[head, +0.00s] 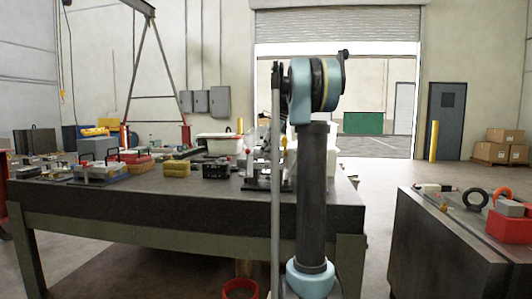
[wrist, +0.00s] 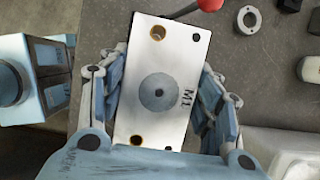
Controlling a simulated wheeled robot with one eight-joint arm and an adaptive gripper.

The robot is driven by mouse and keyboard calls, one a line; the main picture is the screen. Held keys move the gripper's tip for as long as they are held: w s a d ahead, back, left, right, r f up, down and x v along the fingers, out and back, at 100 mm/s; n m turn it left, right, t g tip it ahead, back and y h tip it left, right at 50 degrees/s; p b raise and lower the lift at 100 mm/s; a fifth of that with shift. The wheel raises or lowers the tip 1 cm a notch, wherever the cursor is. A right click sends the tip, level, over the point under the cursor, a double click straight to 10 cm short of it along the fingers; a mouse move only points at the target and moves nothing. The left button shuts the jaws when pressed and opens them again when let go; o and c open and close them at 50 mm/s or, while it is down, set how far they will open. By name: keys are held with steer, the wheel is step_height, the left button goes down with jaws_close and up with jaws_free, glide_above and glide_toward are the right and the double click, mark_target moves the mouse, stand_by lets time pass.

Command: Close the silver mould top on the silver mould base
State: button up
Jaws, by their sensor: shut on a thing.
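A silver rectangular plate, the silver mould top (wrist: 172,65), fills the middle of the wrist view. It has a dark round disc at its centre, holes near its corners and the mark "M1". My gripper (wrist: 166,85) has its blue-grey fingers on both long sides of the plate and is shut on it. The plate is over the grey table top; I cannot tell its height. In the head view my arm hides the gripper and the plate. I cannot pick out the silver mould base for sure in either view.
The workbench (head: 180,207) carries several mould blocks and tools, among them a yellow block (head: 177,168). In the wrist view a metal ring (wrist: 249,19) and a red knob (wrist: 210,4) lie near the plate. A second bench (head: 450,240) stands at right, with open floor between.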

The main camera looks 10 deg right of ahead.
steer(key=shift+f, duration=0.4)
stand_by(0.5)
steer(key=o, duration=1.9)
steer(key=v, duration=1.1)
steer(key=shift+d+r, duration=0.15)
steer(key=shift+r, duration=0.15)
steer(key=s+a+f+n+h, duration=0.1)
steer(key=s+a+f+n, duration=0.1)
steer(key=s+f+n, duration=0.75)
steer(key=s+a+f+n+h, duration=0.1)
steer(key=s+a+f+n, duration=0.15)
steer(key=s+f, duration=0.8)
steer(key=s+f+n, duration=0.3)
steer(key=s+f, duration=0.4)
steer(key=s+f+n+h, duration=0.1)
steer(key=s+f+n, duration=0.2)
steer(key=s+f, duration=0.5)
steer(key=s+f+n+h, duration=0.1)
steer(key=s+f+n, duration=0.2)
steer(key=s+f, duration=0.4)
steer(key=shift+s+f+n+t, duration=0.3)
steer(key=shift+s+n+t, duration=0.1)
